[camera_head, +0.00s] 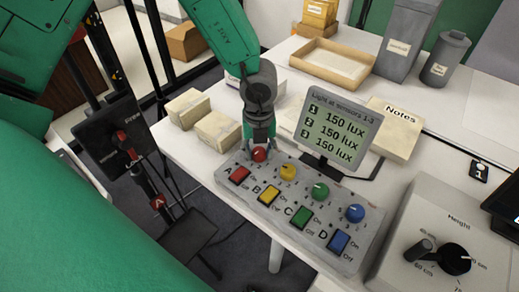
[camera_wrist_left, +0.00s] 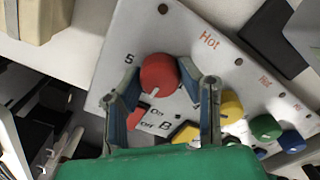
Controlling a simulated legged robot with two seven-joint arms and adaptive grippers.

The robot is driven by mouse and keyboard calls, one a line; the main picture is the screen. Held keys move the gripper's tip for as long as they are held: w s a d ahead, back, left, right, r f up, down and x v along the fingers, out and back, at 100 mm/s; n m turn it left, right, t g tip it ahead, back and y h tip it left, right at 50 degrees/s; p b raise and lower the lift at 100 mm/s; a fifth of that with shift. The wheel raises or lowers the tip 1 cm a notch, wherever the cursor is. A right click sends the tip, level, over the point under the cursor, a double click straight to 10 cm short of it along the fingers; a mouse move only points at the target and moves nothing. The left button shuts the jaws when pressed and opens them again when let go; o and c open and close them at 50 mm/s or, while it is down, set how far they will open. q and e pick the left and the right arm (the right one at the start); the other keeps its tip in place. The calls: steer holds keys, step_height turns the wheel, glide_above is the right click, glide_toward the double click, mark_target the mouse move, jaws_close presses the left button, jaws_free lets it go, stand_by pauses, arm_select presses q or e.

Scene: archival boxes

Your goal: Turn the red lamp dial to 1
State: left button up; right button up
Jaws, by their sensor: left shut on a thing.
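The red dial (camera_head: 259,154) is the leftmost of a row of round dials on the grey control panel (camera_head: 337,241). My left gripper (camera_head: 259,147) comes down from above and is shut on it, one finger on each side. In the left wrist view the red dial (camera_wrist_left: 159,72) sits between the two fingers (camera_wrist_left: 163,84). A pale pointer mark shows on its lower edge there. The scale around the dial is largely hidden or too small to read. My right gripper is not in view.
Yellow (camera_head: 288,172), green (camera_head: 320,191) and blue (camera_head: 355,213) dials continue the row, with lettered switches in front. A display (camera_head: 338,130) behind reads 150 lux on three lines. Pale boxes (camera_head: 218,131) stand left of the arm. A Height panel (camera_head: 447,245) is at right.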

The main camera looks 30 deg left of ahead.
arm_select(q)
steer(key=n, duration=0.3)
steer(key=shift+w+n, duration=0.2)
steer(key=shift+n, duration=0.2)
steer(key=n+b, duration=0.1)
steer(key=n, duration=0.3)
steer(key=shift+n, duration=0.3)
steer(key=n+b, duration=0.1)
steer(key=n, duration=0.3)
steer(key=shift+r+n, duration=0.1)
steer(key=shift+n, duration=2.1)
steer(key=o, duration=0.9)
steer(key=shift+o, duration=1.2)
